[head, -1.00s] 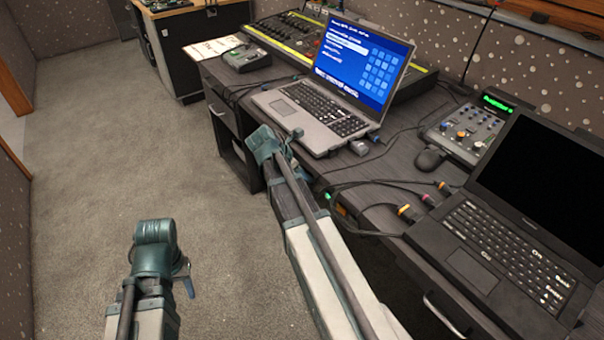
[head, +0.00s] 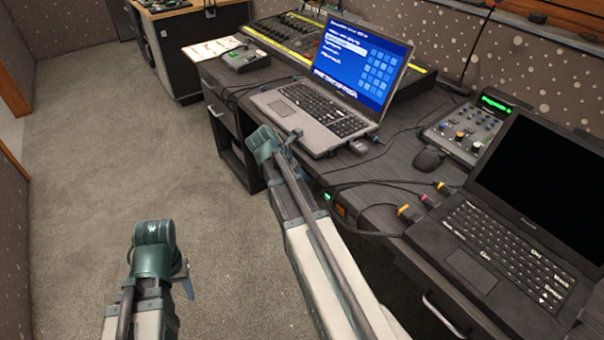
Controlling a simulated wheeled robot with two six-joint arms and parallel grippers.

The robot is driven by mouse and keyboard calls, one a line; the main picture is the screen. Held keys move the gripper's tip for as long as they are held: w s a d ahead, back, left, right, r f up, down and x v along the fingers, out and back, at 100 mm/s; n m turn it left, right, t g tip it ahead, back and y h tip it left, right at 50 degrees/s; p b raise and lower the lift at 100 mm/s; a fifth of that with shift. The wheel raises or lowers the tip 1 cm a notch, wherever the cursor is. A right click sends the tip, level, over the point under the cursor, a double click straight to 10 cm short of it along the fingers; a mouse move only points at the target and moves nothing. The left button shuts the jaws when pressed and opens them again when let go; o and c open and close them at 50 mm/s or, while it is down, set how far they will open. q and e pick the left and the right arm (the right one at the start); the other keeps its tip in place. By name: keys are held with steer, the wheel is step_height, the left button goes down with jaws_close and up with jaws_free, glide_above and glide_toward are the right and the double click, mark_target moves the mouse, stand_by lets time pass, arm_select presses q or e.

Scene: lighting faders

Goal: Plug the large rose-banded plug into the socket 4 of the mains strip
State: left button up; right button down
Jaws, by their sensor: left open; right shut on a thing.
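My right gripper (head: 291,138) is at the front left edge of the silver laptop, above the desk's front edge. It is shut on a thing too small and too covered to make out. My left gripper (head: 184,276) is open and empty over the carpet, left of the desk and well away from it. Several dark plugs with coloured bands lie on the desk between the two laptops, among them an orange-yellow one (head: 408,213) and a reddish one (head: 428,201). I cannot clearly make out a rose band, the mains strip or its socket 4.
A silver laptop (head: 306,108) and a black laptop (head: 474,240) stand on the desk (head: 402,160). A mouse (head: 428,160), a small mixer (head: 468,130) and loose cables lie between and behind them. The carpet (head: 95,150) on the left is clear.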

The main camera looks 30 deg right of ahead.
steer(key=shift+d, duration=0.25)
steer(key=shift+c, duration=1.7)
jaws_free()
steer(key=p+v, duration=1.1)
steer(key=v, duration=0.2)
steer(key=shift+a+r, duration=0.25)
steer(key=shift+r, duration=0.05)
steer(key=shift+s, duration=0.1)
